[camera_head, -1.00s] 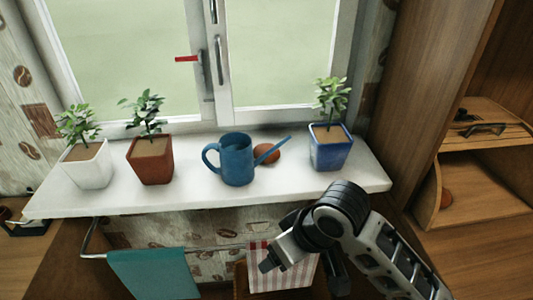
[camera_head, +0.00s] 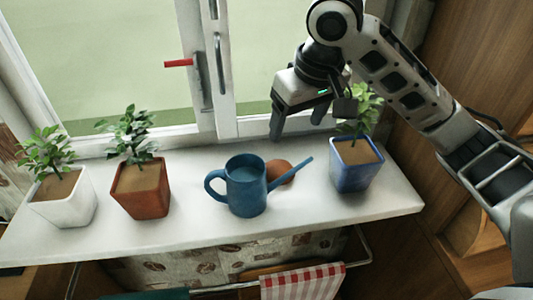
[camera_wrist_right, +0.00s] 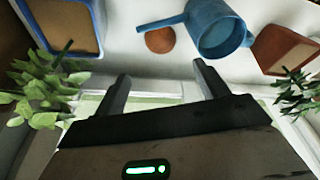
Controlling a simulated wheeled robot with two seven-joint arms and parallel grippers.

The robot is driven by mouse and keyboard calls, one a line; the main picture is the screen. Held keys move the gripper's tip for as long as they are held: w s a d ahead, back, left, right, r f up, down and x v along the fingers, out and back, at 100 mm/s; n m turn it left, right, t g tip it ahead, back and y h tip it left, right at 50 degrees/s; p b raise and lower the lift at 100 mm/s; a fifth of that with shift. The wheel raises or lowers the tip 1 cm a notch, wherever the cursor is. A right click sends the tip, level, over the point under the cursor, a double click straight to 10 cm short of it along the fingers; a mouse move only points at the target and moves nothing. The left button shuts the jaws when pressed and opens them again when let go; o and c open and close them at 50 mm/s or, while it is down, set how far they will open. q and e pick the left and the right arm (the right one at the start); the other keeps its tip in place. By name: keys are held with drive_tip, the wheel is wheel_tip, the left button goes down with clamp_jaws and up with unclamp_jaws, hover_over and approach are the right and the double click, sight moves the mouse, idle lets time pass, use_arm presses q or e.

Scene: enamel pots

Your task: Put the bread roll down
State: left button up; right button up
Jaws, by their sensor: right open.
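The round brown bread roll (camera_head: 280,172) rests on the white window sill (camera_head: 290,228), behind the spout of the blue watering can (camera_head: 246,188), which partly covers it. My right gripper (camera_head: 297,126) is open and empty, above and apart from the roll, in front of the window. Its two spread fingers (camera_wrist_right: 162,72) show in the right wrist view with nothing between them. My left gripper is out of view.
A blue pot (camera_head: 356,166) with a plant stands right of the roll, close to my right arm. A red-brown pot (camera_head: 141,193) and a white pot (camera_head: 66,202) stand at left. A red-striped towel (camera_head: 303,283) hangs below. The sill's front strip is clear.

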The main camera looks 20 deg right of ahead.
hover_over(280, 167)
drive_tip(key=s, duration=0.2)
drive_tip(key=f, duration=0.9)
drive_tip(key=shift+d, duration=0.2)
drive_tip(key=shift+x, duration=3.2)
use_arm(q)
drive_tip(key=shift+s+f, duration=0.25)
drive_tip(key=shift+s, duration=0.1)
use_arm(e)
drive_tip(key=shift+w+a, duration=0.1)
drive_tip(key=c, duration=0.8)
drive_tip(key=shift+r, duration=0.15)
